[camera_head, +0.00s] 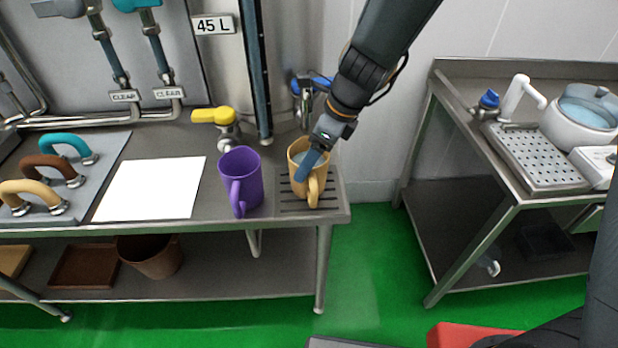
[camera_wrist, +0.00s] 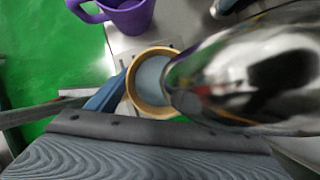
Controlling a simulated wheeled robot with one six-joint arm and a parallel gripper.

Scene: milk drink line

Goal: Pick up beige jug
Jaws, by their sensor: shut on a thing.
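The beige jug (camera_head: 297,184) stands upright on the slotted drip grate at the right end of the left table in the head view. A pale bluish-white surface shows inside it. In the wrist view the jug's rim (camera_wrist: 137,99) is at the middle, partly hidden by a shiny metal part. My gripper (camera_head: 308,166) reaches down to the jug's front right, at its handle, and is shut on it. A blue finger (camera_wrist: 106,95) of my gripper shows beside the jug in the wrist view. The exact contact is partly hidden.
A purple jug (camera_head: 245,180) stands close to the left, also in the wrist view (camera_wrist: 124,14). A white sheet (camera_head: 150,189) lies further left. A yellow-handled tap (camera_head: 213,116) and a blue-handled tap (camera_head: 306,88) are behind. Green floor (camera_head: 370,255) separates the right table (camera_head: 440,130).

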